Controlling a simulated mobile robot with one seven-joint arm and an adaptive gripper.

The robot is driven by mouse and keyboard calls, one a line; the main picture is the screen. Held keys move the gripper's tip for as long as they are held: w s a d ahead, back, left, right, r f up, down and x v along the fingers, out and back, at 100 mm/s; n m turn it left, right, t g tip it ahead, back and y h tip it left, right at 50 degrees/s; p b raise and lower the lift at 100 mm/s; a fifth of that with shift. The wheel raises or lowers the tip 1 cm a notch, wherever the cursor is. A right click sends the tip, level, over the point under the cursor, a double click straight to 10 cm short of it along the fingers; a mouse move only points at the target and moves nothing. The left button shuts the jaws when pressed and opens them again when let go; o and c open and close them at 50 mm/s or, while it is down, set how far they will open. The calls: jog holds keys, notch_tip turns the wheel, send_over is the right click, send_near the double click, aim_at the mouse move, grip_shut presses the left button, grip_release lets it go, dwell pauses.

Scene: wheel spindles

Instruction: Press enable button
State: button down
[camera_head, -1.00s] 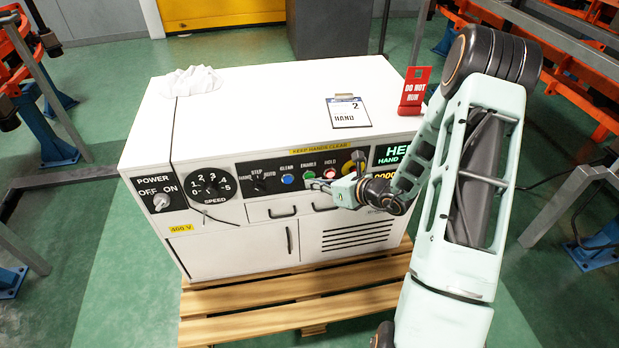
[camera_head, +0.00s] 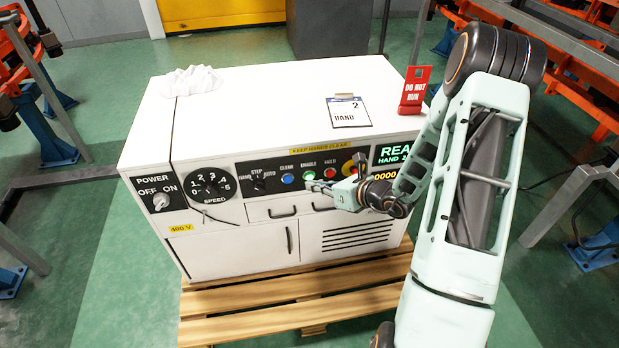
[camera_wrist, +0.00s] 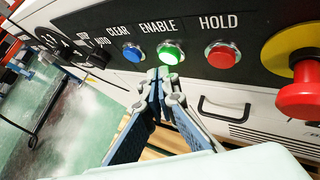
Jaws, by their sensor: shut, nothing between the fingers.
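The green ENABLE button (camera_wrist: 170,52) is lit bright green on the black panel, between the blue CLEAR button (camera_wrist: 133,52) and the red HOLD button (camera_wrist: 222,55). In the head view the ENABLE button (camera_head: 309,176) also glows, partly behind my fingertips. My gripper (camera_wrist: 161,75) is shut and empty, its tips just below the lower edge of the ENABLE button. Whether the tips touch it I cannot tell. In the head view my gripper (camera_head: 314,185) reaches in from the right. The display (camera_head: 393,154) shows green text starting "REA" and "HAND 2", partly hidden by my arm.
A red emergency knob on a yellow disc (camera_wrist: 299,93) sits right of HOLD. The mode dial (camera_head: 260,183), speed dial (camera_head: 211,185) and power switch (camera_head: 161,201) are to the left. Drawer handles (camera_head: 283,212) stick out below. A clipboard (camera_head: 348,111) and red sign (camera_head: 412,91) are on top.

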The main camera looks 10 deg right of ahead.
jog(key=shift+s, duration=0.1)
jog(key=s, duration=0.5)
jog(key=shift+b, duration=0.35)
dwell(0.7)
